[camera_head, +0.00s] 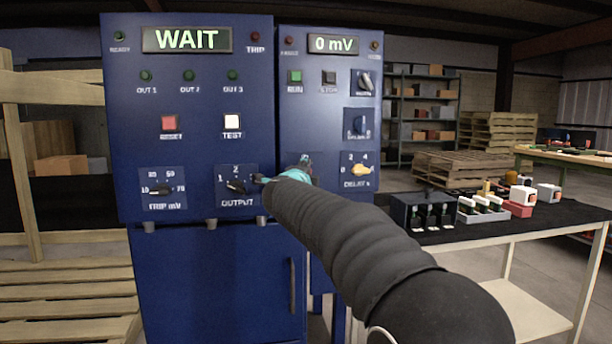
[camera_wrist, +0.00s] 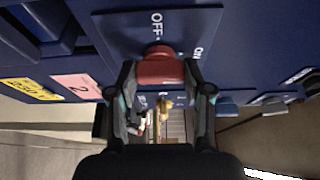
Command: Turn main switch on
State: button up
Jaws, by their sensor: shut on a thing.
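The main switch is a red knob (camera_wrist: 160,66) on a blue plate marked OFF and ON in the wrist view. My gripper (camera_wrist: 160,86) has one finger on each side of the knob and is shut on it. Which mark the knob points to is hard to tell. In the head view my gripper (camera_head: 291,178) is at the lower left of the right-hand cabinet panel (camera_head: 330,110), and my arm hides the knob there. The left display (camera_head: 187,39) reads WAIT and the right display (camera_head: 333,44) reads 0 mV.
The OUTPUT dial (camera_head: 236,187) is close to the left of my gripper, and the yellow DELAY knob (camera_head: 362,169) is to its right. A black-topped table (camera_head: 480,235) with small parts stands at right. Wooden pallets (camera_head: 65,300) stand at left.

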jog(key=o, duration=1.2)
jog(key=shift+c, duration=0.2)
jog(key=s+a, duration=0.1)
jog(key=s, duration=1.1)
jog(key=shift+a, duration=0.2)
